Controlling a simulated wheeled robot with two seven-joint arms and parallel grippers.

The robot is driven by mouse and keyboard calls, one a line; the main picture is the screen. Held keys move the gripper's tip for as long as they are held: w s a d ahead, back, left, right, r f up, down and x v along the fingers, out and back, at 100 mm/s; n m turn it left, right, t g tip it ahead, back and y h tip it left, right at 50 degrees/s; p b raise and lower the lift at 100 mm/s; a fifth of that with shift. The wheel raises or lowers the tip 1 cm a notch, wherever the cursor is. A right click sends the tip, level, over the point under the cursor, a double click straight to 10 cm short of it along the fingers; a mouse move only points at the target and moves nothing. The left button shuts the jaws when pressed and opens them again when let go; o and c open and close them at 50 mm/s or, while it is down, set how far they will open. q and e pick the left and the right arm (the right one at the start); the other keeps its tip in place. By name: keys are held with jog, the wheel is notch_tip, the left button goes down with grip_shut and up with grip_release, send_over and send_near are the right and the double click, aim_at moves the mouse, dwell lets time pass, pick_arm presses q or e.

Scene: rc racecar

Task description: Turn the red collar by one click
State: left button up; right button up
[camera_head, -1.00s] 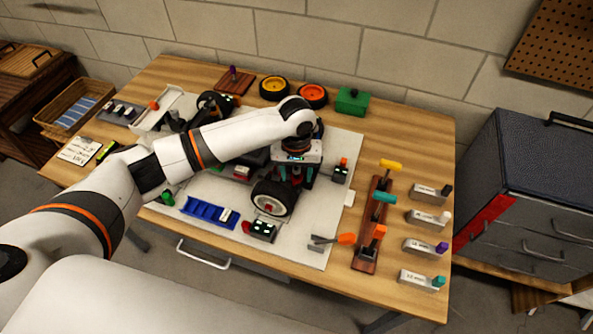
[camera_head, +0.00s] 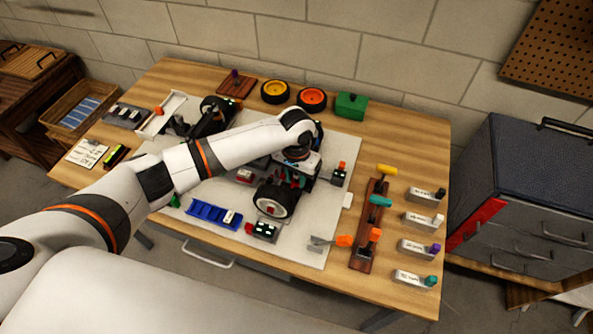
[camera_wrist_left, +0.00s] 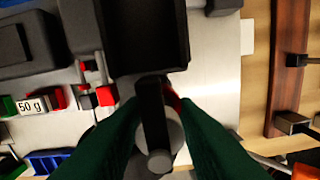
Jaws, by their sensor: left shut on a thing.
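The racecar chassis (camera_head: 268,168) with black wheels stands on the white mat on the bench. My left gripper (camera_wrist_left: 160,112) has its two green fingers closed around a part on the car, beside a dark upright rod (camera_wrist_left: 153,112). A thin arc of the red collar (camera_wrist_left: 173,98) shows between the fingertips behind the rod; the rest of it is hidden. In the head view my left gripper (camera_head: 297,180) is over the car, just above the front wheel (camera_head: 274,202), and hides the collar. My right gripper is not in view.
A blue tray (camera_head: 213,214) and a dark block with light buttons (camera_head: 263,230) lie in front of the car. A wooden tool rack (camera_head: 362,252) stands to the right. Spare wheels (camera_head: 311,98) and a green box (camera_head: 351,105) are behind.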

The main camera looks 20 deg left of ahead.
pick_arm(q)
jog(key=o, duration=1)
notch_tip(320, 180, up, 12)
jog(key=shift+b, duration=0.6)
